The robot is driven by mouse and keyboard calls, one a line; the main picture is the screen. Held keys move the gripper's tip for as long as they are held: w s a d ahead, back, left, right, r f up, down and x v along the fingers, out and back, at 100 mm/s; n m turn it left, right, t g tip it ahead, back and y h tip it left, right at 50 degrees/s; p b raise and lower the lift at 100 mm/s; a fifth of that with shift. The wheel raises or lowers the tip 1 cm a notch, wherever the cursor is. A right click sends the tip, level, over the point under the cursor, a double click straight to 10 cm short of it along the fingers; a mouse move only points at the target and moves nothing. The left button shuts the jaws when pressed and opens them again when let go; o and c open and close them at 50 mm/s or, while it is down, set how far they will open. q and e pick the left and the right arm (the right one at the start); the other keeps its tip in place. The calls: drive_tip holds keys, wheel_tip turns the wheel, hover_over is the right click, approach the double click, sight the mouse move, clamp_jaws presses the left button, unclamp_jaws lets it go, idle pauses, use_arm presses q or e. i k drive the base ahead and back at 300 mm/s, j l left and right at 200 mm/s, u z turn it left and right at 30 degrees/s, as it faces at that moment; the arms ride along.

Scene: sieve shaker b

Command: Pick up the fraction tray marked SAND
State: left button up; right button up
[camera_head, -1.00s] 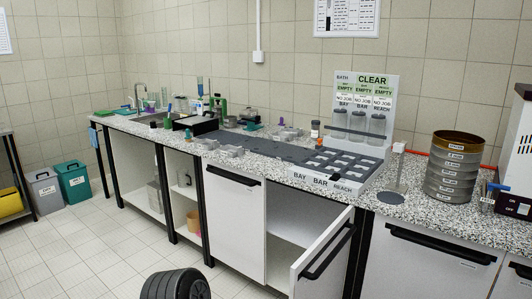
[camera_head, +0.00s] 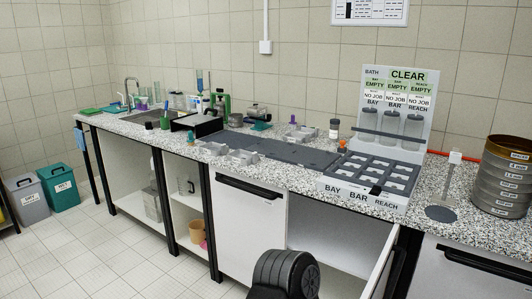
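Small grey metal trays stand on the speckled counter: one (camera_head: 214,148) left of the dark mat, another (camera_head: 246,157) at the mat's front left edge, and more pieces (camera_head: 300,133) at its back. I cannot read any mark on them, so I cannot tell which is the SAND tray. Neither of my grippers shows in the head view. A dark ribbed rounded part, probably of my own arm, rises at the bottom edge.
The dark mat (camera_head: 290,151) lies mid-counter. A labelled rack (camera_head: 352,184) marked BAY, BAR, REACH stands right of it, before a CLEAR board (camera_head: 407,75). A sieve stack (camera_head: 502,180) is far right. A cabinet door (camera_head: 382,262) hangs open below.

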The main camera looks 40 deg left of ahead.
sight(239, 156)
drive_tip(key=i+j+z, duration=0.2)
drive_tip(key=j, duration=1.95)
drive_tip(key=j+z, duration=0.15)
drive_tip(key=j, duration=2)
